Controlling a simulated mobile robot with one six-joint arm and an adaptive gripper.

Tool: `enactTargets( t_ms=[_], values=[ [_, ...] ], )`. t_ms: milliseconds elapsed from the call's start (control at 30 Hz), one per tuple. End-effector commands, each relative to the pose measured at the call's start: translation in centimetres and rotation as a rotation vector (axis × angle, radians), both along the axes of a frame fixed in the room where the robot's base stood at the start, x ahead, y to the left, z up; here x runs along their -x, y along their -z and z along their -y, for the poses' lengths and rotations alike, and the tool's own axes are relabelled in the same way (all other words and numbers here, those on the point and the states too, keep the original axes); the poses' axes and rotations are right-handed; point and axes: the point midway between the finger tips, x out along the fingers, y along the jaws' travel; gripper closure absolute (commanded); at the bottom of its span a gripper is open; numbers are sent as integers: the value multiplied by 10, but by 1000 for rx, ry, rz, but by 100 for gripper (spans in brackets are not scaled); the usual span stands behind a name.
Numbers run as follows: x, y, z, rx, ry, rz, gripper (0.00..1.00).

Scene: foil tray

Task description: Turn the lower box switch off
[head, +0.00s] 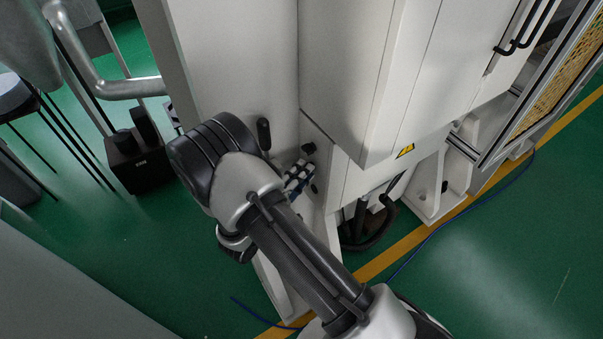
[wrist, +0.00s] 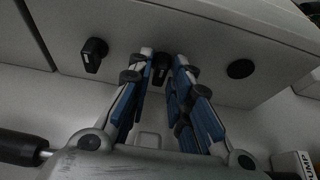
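In the wrist view, three black fittings sit on the pale box face. A black switch knob (wrist: 160,68) is in the middle, a second black switch knob (wrist: 93,54) is at the left, and a round black button-like fitting (wrist: 240,68) is at the right. My gripper (wrist: 165,57) has its blue-padded fingers apart, with the tips on either side of the middle knob. I cannot tell whether they touch it. In the head view my gripper (head: 297,176) is close to the white cabinet (head: 335,65), partly hidden by my arm. Which knob is the lower switch is unclear.
A larger cabinet body with a yellow warning label (head: 405,150) stands just right of my gripper. A black box (head: 138,160) stands on the green floor at the left. A blue cable (head: 440,228) crosses the floor near the yellow line.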

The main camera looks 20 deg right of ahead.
Motion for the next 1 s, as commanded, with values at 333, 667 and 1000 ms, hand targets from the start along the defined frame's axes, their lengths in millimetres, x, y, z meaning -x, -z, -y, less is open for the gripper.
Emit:
enactTargets(
  t_ms=[333,667,1000],
  values=[
    [0,0,0,0,0,0,100],
    [0,-1,0,6,0,-20,100],
    [0,-4,0,63,1,-199,100]
  ],
)
